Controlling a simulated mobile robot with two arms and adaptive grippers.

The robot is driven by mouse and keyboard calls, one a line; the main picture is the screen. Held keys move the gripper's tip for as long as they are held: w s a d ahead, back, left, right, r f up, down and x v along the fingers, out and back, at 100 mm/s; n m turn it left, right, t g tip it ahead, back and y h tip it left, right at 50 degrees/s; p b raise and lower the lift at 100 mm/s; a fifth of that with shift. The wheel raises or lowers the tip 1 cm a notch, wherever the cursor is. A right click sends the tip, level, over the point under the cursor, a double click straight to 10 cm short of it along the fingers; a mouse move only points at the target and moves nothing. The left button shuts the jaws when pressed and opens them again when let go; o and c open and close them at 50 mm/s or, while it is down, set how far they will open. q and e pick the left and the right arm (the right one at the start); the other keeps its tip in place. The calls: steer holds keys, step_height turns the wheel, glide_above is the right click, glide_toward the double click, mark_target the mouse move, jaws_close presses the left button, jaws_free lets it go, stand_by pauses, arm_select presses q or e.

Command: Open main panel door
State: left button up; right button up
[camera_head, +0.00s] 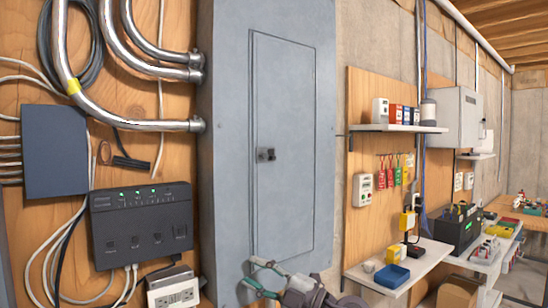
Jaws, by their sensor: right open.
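The main panel (226,150) is a tall grey metal box in the middle of the view. Its door (287,110) is a flat grey rectangle that looks closed, flush with the front. A small dark latch (265,155) sits at the door's left edge, about halfway up. My right gripper (252,273) is at the bottom of the view, in front of the panel's lower part and well below the latch. Its two fingers are apart, pointing left, with nothing seen between them. My left gripper is not in view.
Metal conduits (90,105) run into the panel's left side. A black device (142,225) and a grey box (55,151) are on the wooden board at left. Shelves (398,128) with small items stand out from the wall at right. The space before the door looks clear.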

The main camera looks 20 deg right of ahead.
steer(key=s+r+n+g, duration=0.2)
steer(key=s+r+n, duration=0.25)
steer(key=r, duration=0.65)
steer(key=m+t+h, duration=0.2)
steer(key=t+h, duration=0.3)
steer(key=h, duration=0.4)
glide_toward(266, 157)
steer(key=shift+n, duration=0.35)
steer(key=p+x, duration=0.4)
steer(key=x, duration=0.1)
steer(key=p+x, duration=0.2)
steer(key=x, duration=0.1)
steer(key=shift+r+p, duration=0.25)
steer(key=shift+p, duration=0.15)
steer(key=shift+w+a+f, duration=0.15)
steer(key=shift+w+a, duration=0.05)
steer(key=shift+w, duration=0.35)
jaws_close()
